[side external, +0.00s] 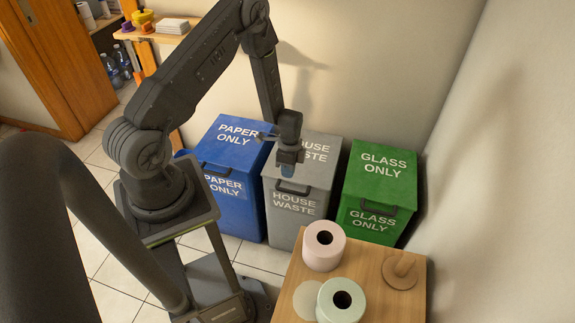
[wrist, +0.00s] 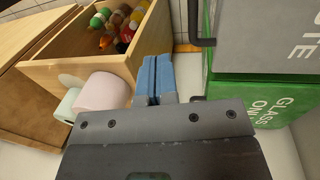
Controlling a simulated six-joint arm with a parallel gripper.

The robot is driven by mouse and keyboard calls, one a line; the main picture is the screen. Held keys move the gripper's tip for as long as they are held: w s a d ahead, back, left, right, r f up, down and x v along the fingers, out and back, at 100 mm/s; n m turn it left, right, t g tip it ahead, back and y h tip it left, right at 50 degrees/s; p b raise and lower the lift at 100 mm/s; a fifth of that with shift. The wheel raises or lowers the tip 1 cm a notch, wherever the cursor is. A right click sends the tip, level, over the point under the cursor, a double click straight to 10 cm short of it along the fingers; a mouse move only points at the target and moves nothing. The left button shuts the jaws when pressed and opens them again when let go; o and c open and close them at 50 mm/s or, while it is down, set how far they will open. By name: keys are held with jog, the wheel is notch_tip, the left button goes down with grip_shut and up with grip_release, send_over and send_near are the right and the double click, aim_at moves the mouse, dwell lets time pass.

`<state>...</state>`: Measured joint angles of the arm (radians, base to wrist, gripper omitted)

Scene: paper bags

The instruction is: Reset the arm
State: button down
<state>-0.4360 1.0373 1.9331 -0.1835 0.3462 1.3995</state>
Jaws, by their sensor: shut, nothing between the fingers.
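A blue paper bin (side external: 228,150) and a green glass bin (side external: 384,163) flank the grey one. A wooden table (side external: 412,285) bears a pink roll (side external: 324,246) and a pale green roll (side external: 341,301). The wrist view shows an open wooden drawer (wrist: 80,73) holding several bottles.

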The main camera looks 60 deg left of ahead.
jog(key=w+d+r+n+t+y, duration=0.1)
jog(key=d+r+n+t, duration=0.15)
jog(key=r, duration=1.05)
jog(key=d+r+n+t, duration=0.1)
jog(key=d+r, duration=0.3)
jog(key=r, duration=0.9)
jog(key=s+d+r+n+t, duration=0.1)
jog(key=s+d+r+n, duration=0.1)
jog(key=s+d+r, duration=0.2)
jog(key=s+d+r+n+t, duration=0.2)
jog(key=s+d+r+n, duration=0.1)
jog(key=s+r, duration=0.8)
jog(key=shift+d, duration=0.5)
